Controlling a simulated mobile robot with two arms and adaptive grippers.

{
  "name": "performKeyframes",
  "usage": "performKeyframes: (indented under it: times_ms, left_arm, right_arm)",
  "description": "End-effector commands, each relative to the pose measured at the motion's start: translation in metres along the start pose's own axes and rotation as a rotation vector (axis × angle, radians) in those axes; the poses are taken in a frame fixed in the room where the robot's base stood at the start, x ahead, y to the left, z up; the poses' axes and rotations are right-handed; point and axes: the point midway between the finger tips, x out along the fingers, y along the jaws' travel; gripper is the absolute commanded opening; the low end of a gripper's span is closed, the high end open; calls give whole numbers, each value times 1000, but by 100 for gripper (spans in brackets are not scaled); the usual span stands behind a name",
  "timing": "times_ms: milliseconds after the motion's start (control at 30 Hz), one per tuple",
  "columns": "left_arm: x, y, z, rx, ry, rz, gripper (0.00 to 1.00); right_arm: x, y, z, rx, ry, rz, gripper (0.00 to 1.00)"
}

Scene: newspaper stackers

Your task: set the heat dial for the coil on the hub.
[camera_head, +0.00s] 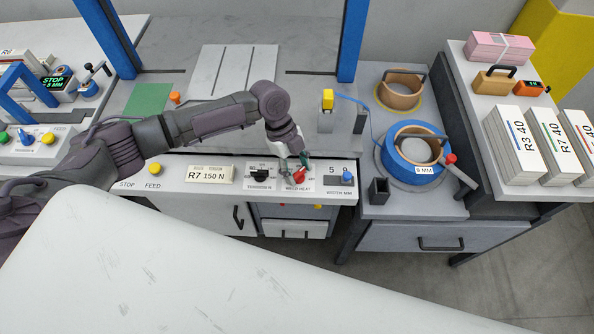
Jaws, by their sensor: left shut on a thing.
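The red heat dial (299,176) sits on the front panel above the label WELD HEAT. My left gripper (298,163) reaches down from above and is shut on this dial, hiding part of it and its scale. The dial's exact setting cannot be read. A blue coil (391,148) lies on the hub on the right-hand stand, with a small white label that seems to read 9 MM. A blue strap runs from it up to a yellow-topped post. My right gripper is not in view.
A plate reads R7 150 N (210,174). A tan coil (400,96) lies behind the blue one. White bundles (511,145) stand at right.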

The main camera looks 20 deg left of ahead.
Motion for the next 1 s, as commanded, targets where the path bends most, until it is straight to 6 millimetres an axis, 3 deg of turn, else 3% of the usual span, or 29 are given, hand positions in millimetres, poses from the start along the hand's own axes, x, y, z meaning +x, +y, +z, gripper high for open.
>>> performKeyframes:
  times_ms: [700, 733, 867, 1000]
  left_arm:
    - [-1, -1, 0, 74, -1, 29, 15]
    - [-1, -1, 0, 74, -1, 29, 55]
    - [-1, -1, 0, 74, -1, 29, 75]
    - [0, -1, 0, 73, -1, 29, 75]
  right_arm:
    - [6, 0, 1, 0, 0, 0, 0]
    - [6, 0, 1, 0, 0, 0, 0]
    - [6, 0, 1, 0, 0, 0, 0]
    - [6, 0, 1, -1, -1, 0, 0]
